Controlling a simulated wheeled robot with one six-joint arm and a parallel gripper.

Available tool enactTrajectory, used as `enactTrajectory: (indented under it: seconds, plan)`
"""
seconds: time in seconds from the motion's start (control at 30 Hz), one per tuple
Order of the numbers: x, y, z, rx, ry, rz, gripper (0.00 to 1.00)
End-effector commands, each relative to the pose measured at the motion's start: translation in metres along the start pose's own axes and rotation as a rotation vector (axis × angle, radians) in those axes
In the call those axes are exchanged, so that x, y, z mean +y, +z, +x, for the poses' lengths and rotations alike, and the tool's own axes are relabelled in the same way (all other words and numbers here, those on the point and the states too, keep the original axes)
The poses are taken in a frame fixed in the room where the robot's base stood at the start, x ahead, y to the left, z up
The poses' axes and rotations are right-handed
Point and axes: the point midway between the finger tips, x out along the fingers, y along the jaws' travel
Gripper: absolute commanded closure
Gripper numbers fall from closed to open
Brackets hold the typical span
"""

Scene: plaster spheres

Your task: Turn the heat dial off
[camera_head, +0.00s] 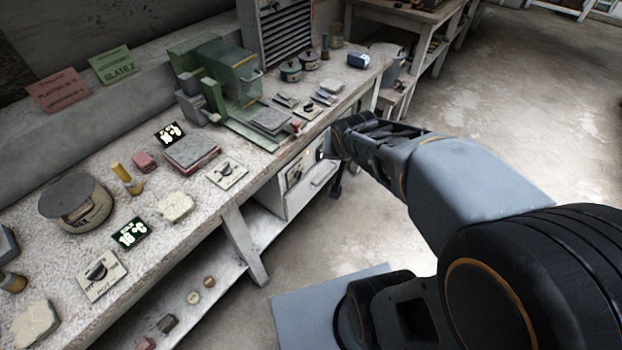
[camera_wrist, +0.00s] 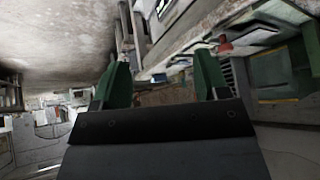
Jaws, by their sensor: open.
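A pale plate with a dark dial knob (camera_head: 98,271) lies on the bench at the lower left, just below a small lit display (camera_head: 130,233) that seems to read a temperature. A second pale plate with a dark knob (camera_head: 226,172) lies near the bench's front edge. A panel with a dark knob (camera_head: 294,176) is on the bench's front. I cannot read which one is the heat dial. My gripper (camera_wrist: 163,78) shows two green fingers, apart, with nothing between them. In the head view it is at the arm's end by the bench's front edge, right of all three knobs.
A green machine (camera_head: 230,75) stands at the back of the bench (camera_head: 190,205). A round lidded pot (camera_head: 75,203), a stacked block (camera_head: 192,150) and pale plaster lumps (camera_head: 175,206) crowd the bench top. The floor (camera_head: 500,130) to the right is clear.

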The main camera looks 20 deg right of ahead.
Motion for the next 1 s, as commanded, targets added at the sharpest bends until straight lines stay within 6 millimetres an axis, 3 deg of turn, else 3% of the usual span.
enactTrajectory:
  seconds: [0.03, 0.1, 0.27, 0.4, 0.5, 0.6, 0.8, 1.0]
  plan:
    - [0.009, 0.000, 0.051, 0.059, -0.002, 0.089, 0.32]
    - [0.017, -0.014, 0.101, 0.160, -0.054, 0.229, 0.32]
    - [0.024, -0.019, 0.204, 0.268, -0.323, 0.538, 0.32]
    - [0.021, 0.006, 0.273, 0.194, -0.626, 0.801, 0.32]
    - [0.018, 0.032, 0.305, 0.072, -0.826, 0.974, 0.32]
    - [0.017, 0.057, 0.325, -0.070, -0.988, 1.120, 0.32]
    - [0.019, 0.092, 0.340, -0.306, -1.189, 1.308, 0.32]
    - [0.011, 0.098, 0.345, -0.400, -1.256, 1.367, 0.32]
